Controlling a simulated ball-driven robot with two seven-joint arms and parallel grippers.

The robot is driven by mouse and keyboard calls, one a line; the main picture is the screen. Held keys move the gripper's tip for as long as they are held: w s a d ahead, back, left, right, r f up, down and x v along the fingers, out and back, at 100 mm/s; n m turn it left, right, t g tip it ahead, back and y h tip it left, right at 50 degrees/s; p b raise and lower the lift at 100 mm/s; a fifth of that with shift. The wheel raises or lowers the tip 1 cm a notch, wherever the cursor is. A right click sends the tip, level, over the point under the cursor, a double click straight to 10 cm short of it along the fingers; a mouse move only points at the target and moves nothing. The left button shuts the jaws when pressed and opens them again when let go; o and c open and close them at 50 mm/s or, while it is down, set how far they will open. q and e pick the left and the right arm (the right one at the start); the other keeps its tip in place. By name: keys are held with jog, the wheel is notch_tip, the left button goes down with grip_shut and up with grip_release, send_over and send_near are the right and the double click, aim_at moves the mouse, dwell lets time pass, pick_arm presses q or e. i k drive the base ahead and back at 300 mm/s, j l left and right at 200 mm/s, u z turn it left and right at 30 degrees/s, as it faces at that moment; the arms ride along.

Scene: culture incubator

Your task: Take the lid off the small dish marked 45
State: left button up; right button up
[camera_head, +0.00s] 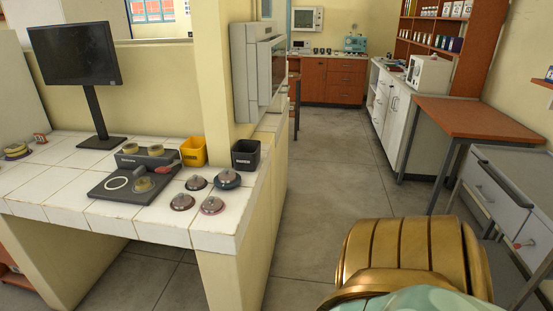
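Several small lidded dishes sit close together near the front right corner of the white tiled counter (70,200): a dark one (227,180), a grey one (196,182), a reddish one (182,201) and another reddish one (212,205). A yellowish dish (143,185) sits on a dark flat plate (112,192). Two more yellowish dishes (129,148) (155,150) rest on a dark device behind it. No marking 45 can be read, so I cannot tell which dish it is. Neither gripper shows.
A yellow bin (193,151) and a black bin (245,155) stand behind the dishes. A monitor (75,55) stands at the counter's back, and stacked dishes (16,150) lie far left. A wooden table (475,118) and grey drawer unit (497,195) stand right. The middle floor is clear.

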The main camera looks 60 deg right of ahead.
aim_at(226, 174)
jog(key=z, duration=1.65)
jog(key=i+j+z, duration=0.1)
jog(key=i+z, duration=0.3)
jog(key=i, duration=0.2)
